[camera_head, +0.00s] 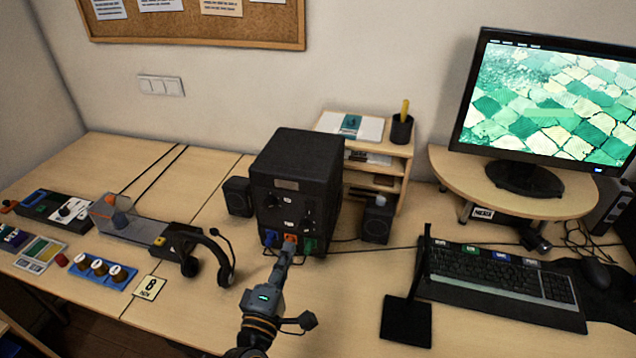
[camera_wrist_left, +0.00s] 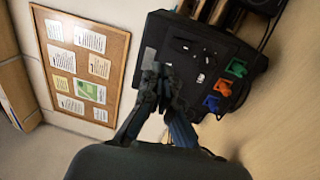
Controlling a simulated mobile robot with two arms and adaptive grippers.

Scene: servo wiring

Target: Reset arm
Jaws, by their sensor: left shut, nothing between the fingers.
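My left gripper (camera_head: 284,259) comes up from the bottom of the head view. Its fingertips lie just below the orange connector (camera_head: 290,240) in the picture; whether they touch the box cannot be told there. In the left wrist view the left gripper's fingers (camera_wrist_left: 161,75) are together and empty, in front of the black box (camera_wrist_left: 187,60) and apart from its connectors. The black box (camera_head: 290,165) stands upright with dials, plus blue (camera_head: 270,238) and green (camera_head: 309,245) connectors beside the orange one. My right gripper is not in view.
Small speakers (camera_head: 238,196) flank the box. A headset (camera_head: 196,246) lies to the left, beside a date card (camera_head: 149,288). A black stand (camera_head: 408,319), keyboard (camera_head: 497,275) and monitor (camera_head: 545,100) are at right. Bare tabletop (camera_head: 345,290) lies between gripper and stand.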

